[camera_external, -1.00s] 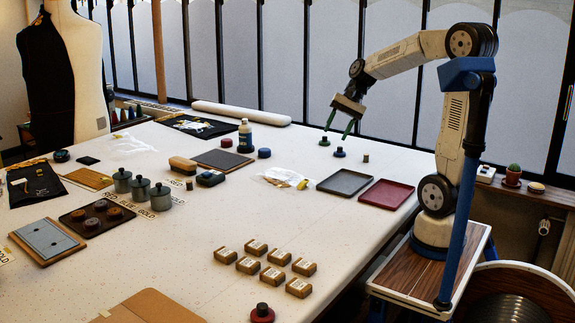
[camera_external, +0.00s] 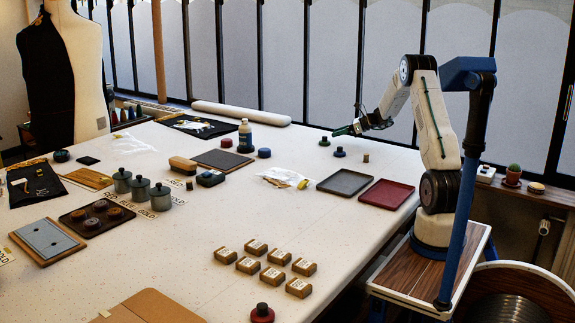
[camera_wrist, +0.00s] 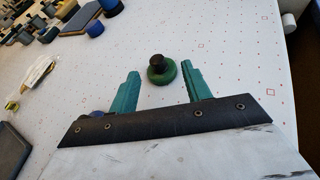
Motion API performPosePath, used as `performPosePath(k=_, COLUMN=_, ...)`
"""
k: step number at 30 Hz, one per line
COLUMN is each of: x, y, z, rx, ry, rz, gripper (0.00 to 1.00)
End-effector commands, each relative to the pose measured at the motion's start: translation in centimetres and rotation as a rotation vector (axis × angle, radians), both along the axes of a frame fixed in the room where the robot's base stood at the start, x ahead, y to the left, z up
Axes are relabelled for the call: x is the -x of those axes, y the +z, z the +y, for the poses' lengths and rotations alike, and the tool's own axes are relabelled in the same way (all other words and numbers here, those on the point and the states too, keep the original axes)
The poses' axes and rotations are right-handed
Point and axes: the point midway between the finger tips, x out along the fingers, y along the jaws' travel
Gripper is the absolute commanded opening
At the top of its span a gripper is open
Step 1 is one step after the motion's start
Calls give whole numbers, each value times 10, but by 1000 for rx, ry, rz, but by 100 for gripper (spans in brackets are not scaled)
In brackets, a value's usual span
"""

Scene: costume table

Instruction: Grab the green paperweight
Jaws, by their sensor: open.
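The green paperweight (camera_external: 324,142), a round green base with a dark knob, stands upright on the white table near its far edge. In the wrist view the paperweight (camera_wrist: 163,73) appears in the gap between my fingertips. My gripper (camera_external: 338,131) is open and empty, with its green fingers spread on either side of that gap in the wrist view (camera_wrist: 160,68). In the external view the fingers point left, tilted slightly down, and the tips are just right of and above the paperweight. I see no contact.
A dark bluish knobbed weight (camera_external: 340,153) stands close by on the near side; a bluish piece (camera_wrist: 96,115) shows by my left finger. A small brass-coloured piece (camera_external: 365,158), a grey tray (camera_external: 345,181) and a red tray (camera_external: 386,194) are nearer. Table beyond the paperweight is clear.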

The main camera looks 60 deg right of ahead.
Motion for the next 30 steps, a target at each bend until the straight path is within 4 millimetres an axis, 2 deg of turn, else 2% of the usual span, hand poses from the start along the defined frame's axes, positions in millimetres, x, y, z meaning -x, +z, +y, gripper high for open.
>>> performPosePath(k=8, x=-22, y=-12, z=14, rx=1, ry=6, rz=1, gripper=48)
performPosePath(k=15, x=-49, y=-27, z=29, rx=2, ry=6, rz=2, gripper=48)
performPosePath(k=22, x=-53, y=-29, z=30, rx=3, ry=4, rz=2, gripper=48)
performPosePath(k=23, x=-53, y=-29, z=30, rx=3, ry=4, rz=2, gripper=46)
performPosePath(k=27, x=-53, y=-29, z=30, rx=3, ry=4, rz=3, gripper=7)
performPosePath(k=28, x=-52, y=-29, z=30, rx=3, ry=5, rz=3, gripper=0)
performPosePath(k=30, x=-52, y=-29, z=30, rx=3, ry=5, rz=3, gripper=0)
